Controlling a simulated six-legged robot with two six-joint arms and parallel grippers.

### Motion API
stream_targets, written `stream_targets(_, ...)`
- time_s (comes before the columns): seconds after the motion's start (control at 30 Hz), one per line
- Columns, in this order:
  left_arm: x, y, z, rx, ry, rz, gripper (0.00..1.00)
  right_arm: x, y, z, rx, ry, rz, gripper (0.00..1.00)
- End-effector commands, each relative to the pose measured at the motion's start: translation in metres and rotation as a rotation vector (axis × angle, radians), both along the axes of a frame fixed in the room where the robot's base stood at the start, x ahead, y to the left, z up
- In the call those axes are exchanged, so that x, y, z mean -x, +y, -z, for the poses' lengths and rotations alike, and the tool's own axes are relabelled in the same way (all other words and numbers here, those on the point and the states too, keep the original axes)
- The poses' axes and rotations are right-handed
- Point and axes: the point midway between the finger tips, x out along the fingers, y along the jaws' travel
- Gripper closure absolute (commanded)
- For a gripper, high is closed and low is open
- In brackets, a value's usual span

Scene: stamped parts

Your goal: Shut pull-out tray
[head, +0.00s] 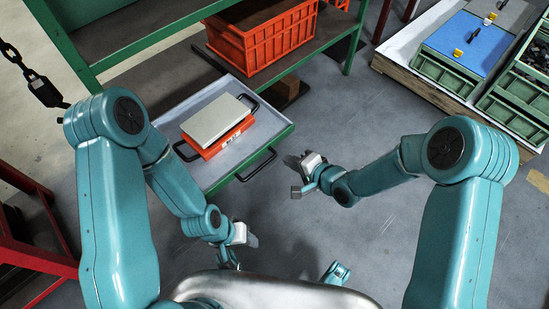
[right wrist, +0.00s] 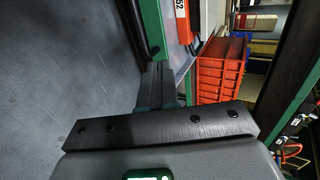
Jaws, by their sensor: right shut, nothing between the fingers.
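The pull-out tray (head: 264,121) is grey with a green front edge and stands drawn out of the green rack. Its black front handle (head: 257,166) sticks out toward me; in the right wrist view the handle (right wrist: 136,30) is a dark bar at the top. My right gripper (head: 291,162) is shut and empty, just right of the handle and apart from it in the head view. Its closed fingers also show in the right wrist view (right wrist: 160,86). My left gripper (head: 251,240) hangs low in front of the tray; its jaw opening is not clear.
An orange block (head: 211,146) with a grey plate (head: 215,119) on top sits on the tray. The rack's green shelf (head: 318,45) holds an orange crate (head: 262,45). Green crates (head: 445,75) stand on a pallet at far right. Floor right of the tray is clear.

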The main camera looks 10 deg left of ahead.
Motion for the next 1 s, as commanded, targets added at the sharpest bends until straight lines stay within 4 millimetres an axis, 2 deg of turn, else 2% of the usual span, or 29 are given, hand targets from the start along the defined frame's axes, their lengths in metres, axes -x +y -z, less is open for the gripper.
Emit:
stream_targets(0.17, -0.001, 0.001, 0.009, -0.001, -0.002, -0.005, 0.49, -0.008, 0.013, 0.013, 0.001, -0.001, -0.004, 1.00)
stream_targets(0.4, -0.005, 0.005, 0.026, -0.004, -0.008, -0.019, 0.49, -0.033, 0.044, 0.037, 0.000, -0.002, -0.001, 1.00)
stream_targets(0.6, -0.007, 0.007, 0.034, -0.005, -0.012, -0.027, 0.49, -0.047, 0.062, 0.049, 0.000, 0.000, 0.001, 1.00)
stream_targets(1.0, -0.008, 0.007, 0.035, -0.006, -0.013, -0.029, 0.49, -0.053, 0.068, 0.051, 0.000, -0.001, 0.003, 1.00)
